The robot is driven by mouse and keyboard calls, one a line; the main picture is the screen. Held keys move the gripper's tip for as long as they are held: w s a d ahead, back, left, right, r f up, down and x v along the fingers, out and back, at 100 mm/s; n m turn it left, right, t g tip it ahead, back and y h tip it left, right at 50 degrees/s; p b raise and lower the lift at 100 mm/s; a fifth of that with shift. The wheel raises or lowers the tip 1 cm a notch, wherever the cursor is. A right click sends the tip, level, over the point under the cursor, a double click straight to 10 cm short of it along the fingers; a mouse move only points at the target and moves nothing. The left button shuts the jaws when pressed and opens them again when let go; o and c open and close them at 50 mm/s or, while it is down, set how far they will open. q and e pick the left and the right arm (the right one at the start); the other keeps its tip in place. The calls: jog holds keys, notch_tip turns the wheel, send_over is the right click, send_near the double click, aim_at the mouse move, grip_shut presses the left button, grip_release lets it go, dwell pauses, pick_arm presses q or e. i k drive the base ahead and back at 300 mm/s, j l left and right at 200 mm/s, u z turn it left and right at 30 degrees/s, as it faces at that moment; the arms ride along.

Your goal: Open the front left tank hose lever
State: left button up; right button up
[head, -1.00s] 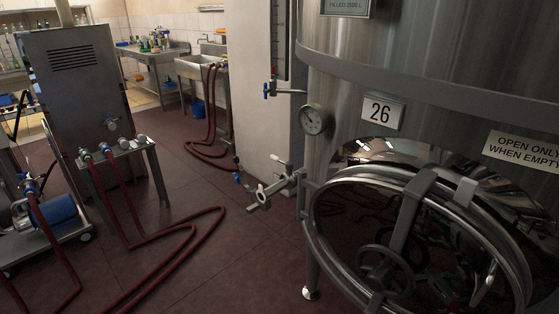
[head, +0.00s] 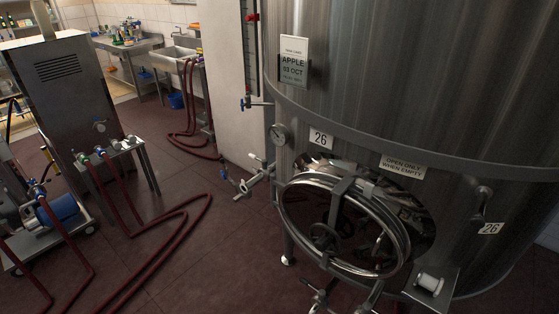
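The large steel tank (head: 420,100), labelled 26, fills the right side of the head view. The lever's exact position is too small to tell. More metal fittings (head: 320,296) show at the bottom edge below the round hatch, partly cut off. Neither of my grippers is in view.
The round hatch (head: 283,215) juts from the tank's front. A steel cabinet (head: 75,95) and a pump cart (head: 60,232) stand at left. Dark red hoses (head: 192,222) lie across the floor. Some bare floor (head: 240,245) lies left of the tank. A sink (head: 178,55) is behind.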

aim_at(264, 162)
jog(key=i+j+z, duration=0.15)
jog(key=z, duration=0.25)
jog(key=i+j+z, duration=0.25)
jog(key=z, duration=0.2)
jog(key=i+j+z, duration=0.2)
jog(key=j+z, duration=0.2)
